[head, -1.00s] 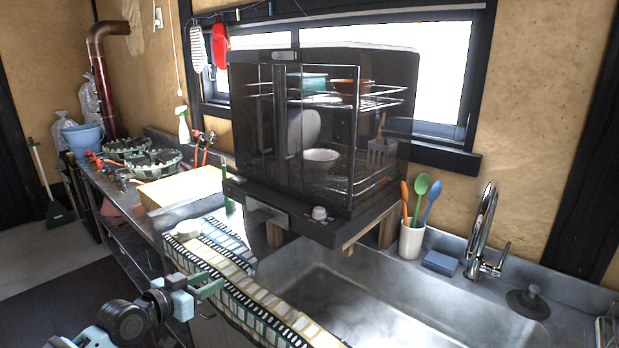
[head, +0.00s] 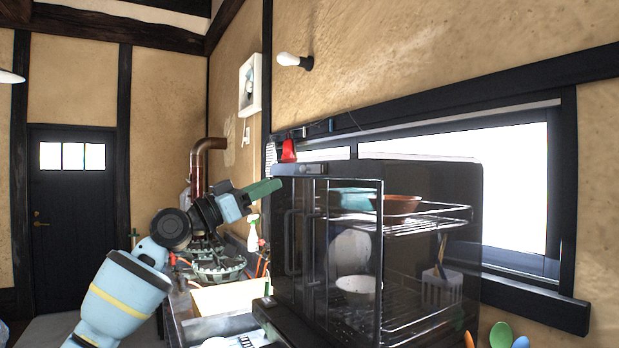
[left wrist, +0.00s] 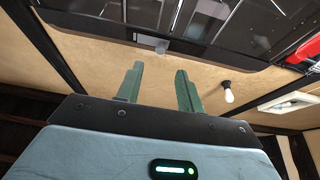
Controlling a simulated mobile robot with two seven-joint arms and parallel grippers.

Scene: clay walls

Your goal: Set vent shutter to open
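A dark dish dryer (head: 440,240) with a clear front stands at centre right in the head view. At its top front is a dark strip with a small light-grey tab (head: 311,169), which looks like the vent shutter; I cannot tell its setting. In the left wrist view, a grey tab (left wrist: 152,43) sits on the dark edge above the fingers. My left gripper (head: 278,185) is raised at the dryer's upper left front, close below the strip. In the wrist view its green fingers (left wrist: 159,68) are apart with nothing between them. My right gripper is out of view.
A bare bulb lamp (head: 294,61) and a white wall box (head: 249,86) are on the wall. Green racks (head: 219,268) and a spray bottle (head: 252,233) stand on the counter at left. Red mitts (head: 289,150) hang behind the dryer.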

